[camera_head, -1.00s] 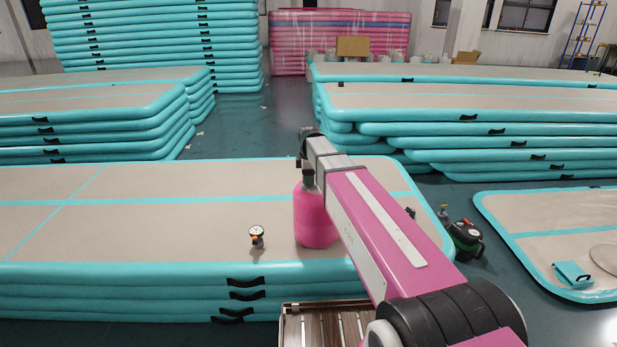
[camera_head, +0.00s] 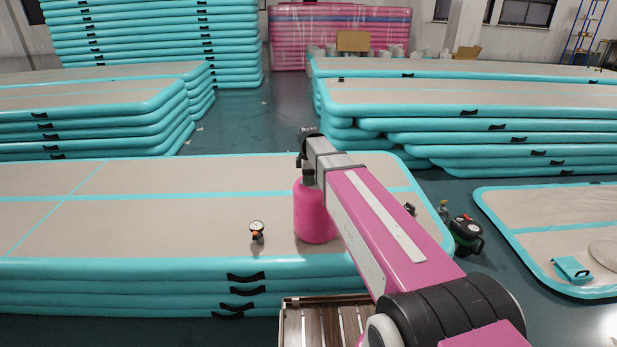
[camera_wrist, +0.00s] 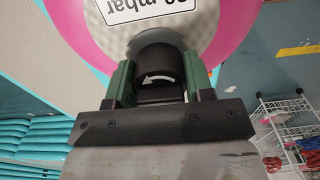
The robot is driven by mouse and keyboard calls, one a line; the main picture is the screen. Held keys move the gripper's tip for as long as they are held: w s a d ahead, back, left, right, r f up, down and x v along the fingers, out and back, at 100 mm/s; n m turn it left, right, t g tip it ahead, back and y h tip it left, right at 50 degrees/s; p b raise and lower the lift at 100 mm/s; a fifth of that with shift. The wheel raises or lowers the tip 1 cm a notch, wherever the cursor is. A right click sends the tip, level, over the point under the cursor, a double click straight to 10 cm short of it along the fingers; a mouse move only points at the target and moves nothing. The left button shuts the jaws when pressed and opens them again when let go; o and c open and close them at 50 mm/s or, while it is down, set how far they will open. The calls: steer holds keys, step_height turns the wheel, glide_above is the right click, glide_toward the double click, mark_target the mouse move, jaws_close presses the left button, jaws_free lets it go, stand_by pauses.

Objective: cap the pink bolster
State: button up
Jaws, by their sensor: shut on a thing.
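The pink bolster (camera_head: 316,215) stands upright on the top grey-and-teal track, partly behind my arm in the head view. In the wrist view its pink side (camera_wrist: 225,22) and pale grey end face with a "mbar" label show. My gripper (camera_wrist: 160,75) points down at that end face. Its green fingers are shut on a dark cap (camera_wrist: 158,62) with a white curved arrow. The cap is over the middle of the end face, but whether it touches or sits on the valve is hidden.
A small gauge (camera_head: 257,232) stands on the track (camera_head: 130,225) left of the bolster. A dark pump (camera_head: 467,236) is on the floor to the right. Stacked tracks (camera_head: 470,95) fill the back. A wire rack (camera_wrist: 288,125) shows in the wrist view.

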steer(key=n, duration=0.4)
steer(key=shift+n, duration=0.6)
steer(key=n, duration=0.2)
steer(key=shift+n, duration=1.6)
steer(key=n, duration=0.4)
steer(key=shift+n, duration=0.3)
